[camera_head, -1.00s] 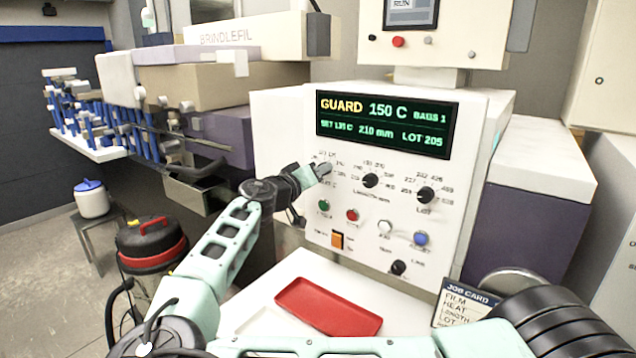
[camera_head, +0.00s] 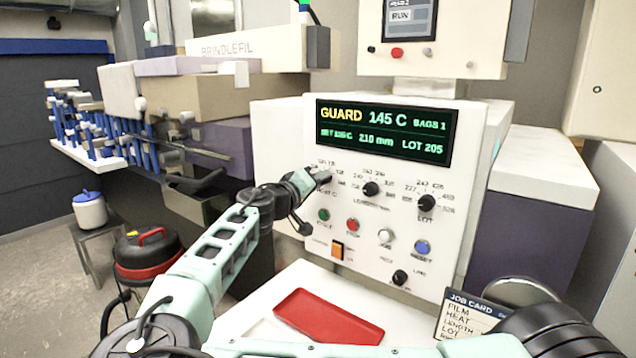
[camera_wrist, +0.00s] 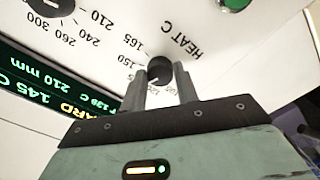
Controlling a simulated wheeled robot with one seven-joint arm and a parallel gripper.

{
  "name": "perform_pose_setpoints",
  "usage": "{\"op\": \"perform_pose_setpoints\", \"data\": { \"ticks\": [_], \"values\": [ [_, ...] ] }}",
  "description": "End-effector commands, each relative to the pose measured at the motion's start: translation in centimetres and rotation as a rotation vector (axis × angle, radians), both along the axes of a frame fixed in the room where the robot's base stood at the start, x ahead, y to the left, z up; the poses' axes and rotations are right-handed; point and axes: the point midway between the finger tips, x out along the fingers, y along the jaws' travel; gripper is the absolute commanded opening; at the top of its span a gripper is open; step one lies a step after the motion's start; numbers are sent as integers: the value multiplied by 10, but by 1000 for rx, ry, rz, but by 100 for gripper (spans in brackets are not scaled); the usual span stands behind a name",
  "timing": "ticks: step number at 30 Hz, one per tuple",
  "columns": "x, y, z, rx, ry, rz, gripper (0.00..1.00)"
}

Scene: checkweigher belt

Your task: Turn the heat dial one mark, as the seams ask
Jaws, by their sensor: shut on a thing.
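The heat dial is a black knob (camera_wrist: 158,70) on the white panel, marked HEAT C, with numbers such as 150 and 165 around it in the wrist view. My gripper (camera_wrist: 160,85) is shut on this knob, one finger on each side. In the head view my gripper (camera_head: 322,177) is at the panel's left dial and hides most of it. The display (camera_head: 385,131) reads GUARD, 145 C, BAGS 1, 210 mm and LOT 205. Its set value is small and hard to read.
The length dial (camera_head: 371,189) and lot dial (camera_head: 426,202) are to the right. Below are green (camera_head: 323,214), red (camera_head: 352,224), white (camera_head: 385,236) and blue (camera_head: 422,247) buttons. A red tray (camera_head: 328,316) and a job card (camera_head: 466,318) are in front.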

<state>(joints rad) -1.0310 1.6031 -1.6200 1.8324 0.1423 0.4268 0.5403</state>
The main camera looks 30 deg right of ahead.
Motion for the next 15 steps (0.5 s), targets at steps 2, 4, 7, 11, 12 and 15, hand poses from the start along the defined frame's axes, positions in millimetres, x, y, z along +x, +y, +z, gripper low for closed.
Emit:
{"op": "perform_pose_setpoints", "data": {
  "ticks": [2,4,7,11,12,15],
  "values": [
    [1,1,1,-1,-1,3,47],
    [1,1,1,-1,-1,3,52],
    [1,1,1,0,-1,2,52],
    [0,1,0,0,-1,2,52],
    [0,2,0,0,-1,2,52],
    [-2,10,-1,0,-2,4,52]
  ]
}}
